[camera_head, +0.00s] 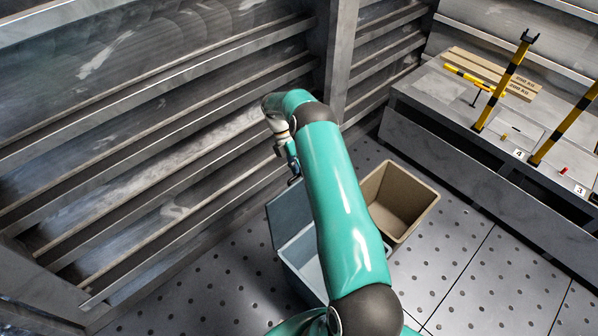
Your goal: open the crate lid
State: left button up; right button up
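A blue-grey crate (302,246) stands on the floor, largely hidden behind my arm. Its pale inside shows to the left of the arm. The crate lid (286,214) is a blue-grey panel standing raised and tilted at the crate's far left side, so the crate looks open. My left gripper (292,174) hangs from the bent teal arm, just above the lid's upper edge in the picture. I cannot tell whether it touches the lid or whether its fingers are open. My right gripper is not in view.
An open tan bin (403,200) stands right of the crate, partly behind my arm. A grey bench (440,95) at the right holds yellow-black posts (503,85) and wooden bars (485,68). A ribbed metal wall (150,130) rises at the left. Perforated floor (470,265) is clear at lower right.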

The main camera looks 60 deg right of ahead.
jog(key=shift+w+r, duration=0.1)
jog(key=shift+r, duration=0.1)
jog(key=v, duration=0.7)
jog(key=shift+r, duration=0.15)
